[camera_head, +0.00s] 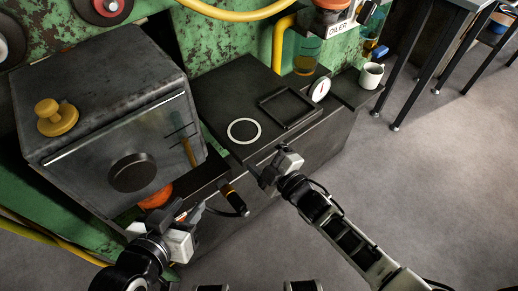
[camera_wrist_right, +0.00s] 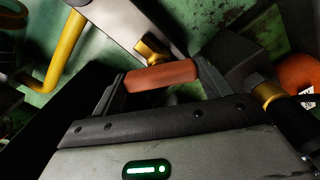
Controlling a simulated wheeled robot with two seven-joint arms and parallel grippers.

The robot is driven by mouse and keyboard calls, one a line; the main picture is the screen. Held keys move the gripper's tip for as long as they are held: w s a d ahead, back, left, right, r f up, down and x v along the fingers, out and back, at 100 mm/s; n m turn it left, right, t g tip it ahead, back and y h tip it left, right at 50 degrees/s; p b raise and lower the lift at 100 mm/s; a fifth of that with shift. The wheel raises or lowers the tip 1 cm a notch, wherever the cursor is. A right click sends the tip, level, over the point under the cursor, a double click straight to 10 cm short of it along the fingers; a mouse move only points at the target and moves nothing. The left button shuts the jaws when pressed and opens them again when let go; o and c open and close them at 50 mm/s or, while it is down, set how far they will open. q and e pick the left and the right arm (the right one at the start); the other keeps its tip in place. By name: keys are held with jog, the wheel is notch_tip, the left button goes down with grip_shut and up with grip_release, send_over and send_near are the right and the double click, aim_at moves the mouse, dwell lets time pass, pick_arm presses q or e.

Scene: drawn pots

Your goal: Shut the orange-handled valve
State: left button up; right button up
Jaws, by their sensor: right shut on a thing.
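In the right wrist view, the orange valve handle (camera_wrist_right: 160,75) lies crosswise between the two fingers of my right gripper (camera_wrist_right: 162,88), which is shut on it. A brass valve fitting (camera_wrist_right: 152,52) shows just behind the handle. In the head view, my right gripper (camera_head: 266,172) is at the front edge of the dark bench, and it hides the valve there. My left gripper (camera_head: 182,222) is at lower left, below the grey box; I cannot tell whether its fingers are open or shut.
A grey metal box (camera_head: 105,95) with a yellow knob (camera_head: 57,118) and black dial stands at left. A round orange thing (camera_head: 156,196) is under it. A white ring (camera_head: 243,131), square frame (camera_head: 290,108), gauge (camera_head: 320,89) and mug (camera_head: 371,76) are on the bench.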

pick_arm(q)
jog(key=shift+s+f+b, duration=0.1)
jog(key=shift+f+b, duration=0.15)
jog(key=shift+b, duration=0.4)
pick_arm(e)
jog(key=n, duration=0.6)
jog(key=shift+f, duration=0.1)
jog(key=shift+n, duration=0.4)
jog(key=o, duration=1)
jog(key=shift+s, duration=0.1)
pick_arm(q)
jog(key=shift+r+p, duration=0.1)
jog(key=shift+p, duration=0.3)
pick_arm(e)
jog(key=v, duration=1.6)
pick_arm(q)
jog(key=shift+r, duration=0.1)
